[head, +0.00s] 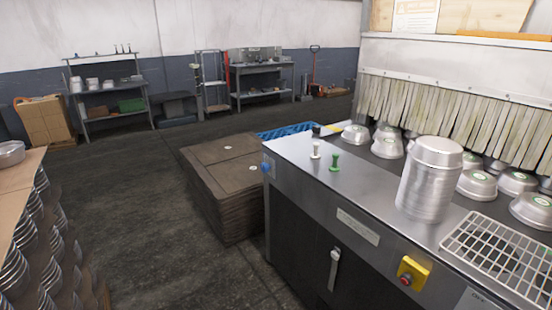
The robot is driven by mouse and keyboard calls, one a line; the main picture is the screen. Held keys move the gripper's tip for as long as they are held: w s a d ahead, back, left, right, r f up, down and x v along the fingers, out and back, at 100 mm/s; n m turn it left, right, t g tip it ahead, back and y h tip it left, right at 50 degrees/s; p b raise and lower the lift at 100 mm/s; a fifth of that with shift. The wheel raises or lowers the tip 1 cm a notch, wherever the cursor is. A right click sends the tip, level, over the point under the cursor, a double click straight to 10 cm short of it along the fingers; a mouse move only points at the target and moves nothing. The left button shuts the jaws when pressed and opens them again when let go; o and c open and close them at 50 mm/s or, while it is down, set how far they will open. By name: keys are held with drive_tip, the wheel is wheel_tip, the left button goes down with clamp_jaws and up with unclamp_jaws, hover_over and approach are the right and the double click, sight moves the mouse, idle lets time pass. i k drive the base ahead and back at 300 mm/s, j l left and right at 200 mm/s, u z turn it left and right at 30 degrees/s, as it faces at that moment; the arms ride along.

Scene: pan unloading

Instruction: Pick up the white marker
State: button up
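A small white upright piece (316,150) stands on the metal top of the machine, near its far left corner. It looks like the white marker, but it is too small to be sure. A similar green piece (335,162) stands just to its right and slightly nearer, apart from it. My gripper is not in view, so I cannot see whether it is open or shut.
A tall stack of metal pans (429,180) stands on the machine top (376,210), right of the pieces. Several upturned pans (476,185) lie behind it before a strip curtain (450,110). A brown stack (222,185) stands left of the machine. Open floor (150,210) lies further left.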

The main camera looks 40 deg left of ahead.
sight(315, 156)
drive_tip(key=u, duration=1.2)
